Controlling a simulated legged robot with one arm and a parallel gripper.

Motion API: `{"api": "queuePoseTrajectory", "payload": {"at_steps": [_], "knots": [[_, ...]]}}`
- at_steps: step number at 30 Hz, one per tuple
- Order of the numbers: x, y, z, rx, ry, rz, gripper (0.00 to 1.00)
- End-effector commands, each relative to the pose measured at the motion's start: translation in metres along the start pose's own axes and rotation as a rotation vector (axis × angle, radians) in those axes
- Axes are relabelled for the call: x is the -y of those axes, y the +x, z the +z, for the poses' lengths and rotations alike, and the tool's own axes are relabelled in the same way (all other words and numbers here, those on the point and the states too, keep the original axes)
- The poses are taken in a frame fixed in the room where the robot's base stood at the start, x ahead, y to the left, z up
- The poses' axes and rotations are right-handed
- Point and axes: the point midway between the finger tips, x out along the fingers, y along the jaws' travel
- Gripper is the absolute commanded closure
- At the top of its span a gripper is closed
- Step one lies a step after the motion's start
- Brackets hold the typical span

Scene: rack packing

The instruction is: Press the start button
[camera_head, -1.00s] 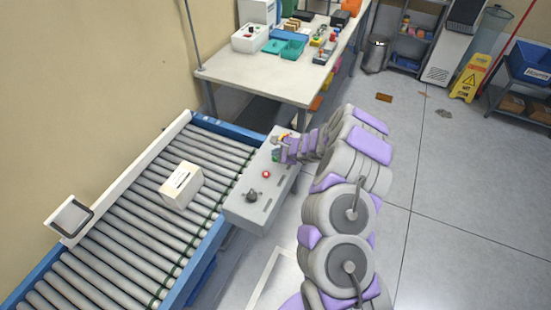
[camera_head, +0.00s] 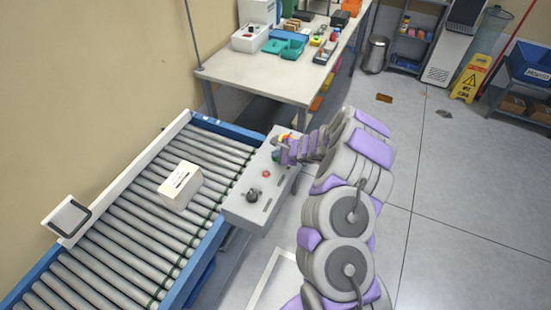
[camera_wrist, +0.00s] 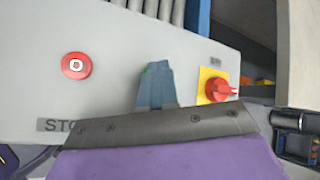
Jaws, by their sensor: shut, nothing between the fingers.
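A grey control panel (camera_head: 244,208) stands beside the roller conveyor. It has a red stop button (camera_head: 266,174), which also shows in the wrist view (camera_wrist: 76,66) above partly hidden lettering. My gripper (camera_head: 279,151) is shut and empty at the far end of the panel. In the wrist view my gripper's fingertips (camera_wrist: 156,66) are over the panel face, between the stop button and a red rotary switch on a yellow plate (camera_wrist: 215,88). A green start button (camera_head: 275,156) is mostly hidden by my fingers. I cannot tell whether they touch it.
A black knob (camera_head: 252,195) sits at the panel's near end. A white box (camera_head: 180,186) lies on the conveyor rollers (camera_head: 128,245). A table (camera_head: 255,76) with bins and small items stands behind the panel. The floor to the right is mostly open, with a yellow wet-floor sign (camera_head: 468,84).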

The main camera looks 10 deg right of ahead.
Motion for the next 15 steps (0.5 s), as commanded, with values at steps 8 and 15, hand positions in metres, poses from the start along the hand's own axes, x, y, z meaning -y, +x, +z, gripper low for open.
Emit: {"api": "queuePoseTrajectory", "payload": {"at_steps": [8, 15], "knots": [[-0.0019, 0.0025, -0.0017, 0.0, 0.0, 0.0, 1.0], [-0.0026, 0.0036, -0.0026, 0.0, 0.0, 0.001, 1.0]]}}
